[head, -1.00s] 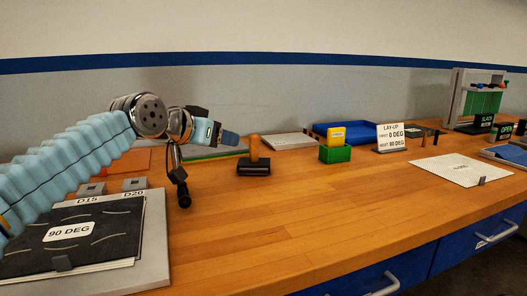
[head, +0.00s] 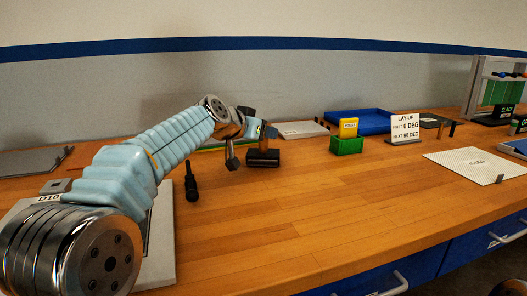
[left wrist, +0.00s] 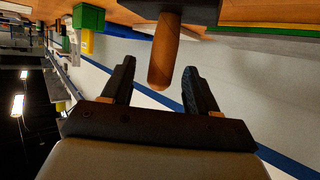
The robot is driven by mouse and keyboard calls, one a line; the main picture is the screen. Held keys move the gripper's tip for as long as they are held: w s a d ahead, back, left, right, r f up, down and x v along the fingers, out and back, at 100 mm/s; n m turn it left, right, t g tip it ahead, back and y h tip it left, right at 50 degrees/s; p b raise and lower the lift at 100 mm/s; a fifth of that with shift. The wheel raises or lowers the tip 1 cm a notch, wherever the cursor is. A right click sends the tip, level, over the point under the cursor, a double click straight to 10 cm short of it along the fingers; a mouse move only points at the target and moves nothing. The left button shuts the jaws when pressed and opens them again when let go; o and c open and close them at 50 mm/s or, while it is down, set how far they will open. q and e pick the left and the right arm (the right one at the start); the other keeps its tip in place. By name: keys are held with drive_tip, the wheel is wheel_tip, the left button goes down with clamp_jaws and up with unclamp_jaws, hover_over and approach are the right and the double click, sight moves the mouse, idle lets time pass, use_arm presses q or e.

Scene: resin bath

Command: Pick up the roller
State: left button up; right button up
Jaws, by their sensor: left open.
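The roller (head: 263,158) stands on the wooden bench with its black head down. Its wooden handle is largely hidden behind my left gripper (head: 262,131) in the head view. In the left wrist view the brown handle (left wrist: 165,50) shows clearly, with the black roller head (left wrist: 190,12) at the top edge. My left gripper (left wrist: 159,66) is open. Its two dark fingers lie either side of the handle's end in that view, with visible gaps on both sides. My right gripper is in neither view.
A green box with a yellow item (head: 347,145) stands right of the roller, before a blue tray (head: 362,121). A lay-up sign (head: 405,127) stands further right. A dark upright tool (head: 191,183) stands left of the roller. The bench's middle front is clear.

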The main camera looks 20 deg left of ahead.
use_arm(q)
drive_tip(key=shift+x, duration=1)
drive_tip(key=shift+c, duration=0.4)
clamp_jaws()
